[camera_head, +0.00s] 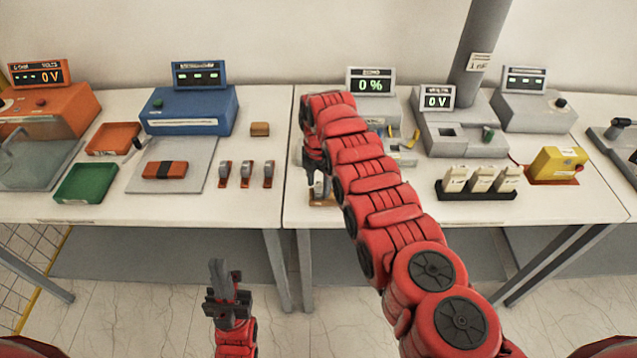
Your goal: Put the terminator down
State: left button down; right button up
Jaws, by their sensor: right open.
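My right gripper (317,186) points down over the front of the right table, beside the seam between the two tables. Its jaws are open, close above a small brown block (322,201); whether they touch it cannot be made out. My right arm hides much of what lies behind it. No piece can be surely told as the terminator. Three small red-and-grey upright pieces (246,174) stand in a row on the left table (250,207). My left gripper (218,268) is low in front of the tables, clear of everything; its jaw gap is not clear.
A blue device (188,108), a green tray (86,184) and an orange tray (114,138) are on the left table. Grey devices (460,132), a black rack of white pieces (476,191) and a yellow box (558,164) stand on the right table.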

aim_at(318, 183)
jog(key=shift+r+p, duration=0.3)
jog(key=shift+w+r, duration=0.15)
notch_tip(318, 183, up, 11)
jog(key=b, duration=0.3)
jog(key=shift+r, duration=0.15)
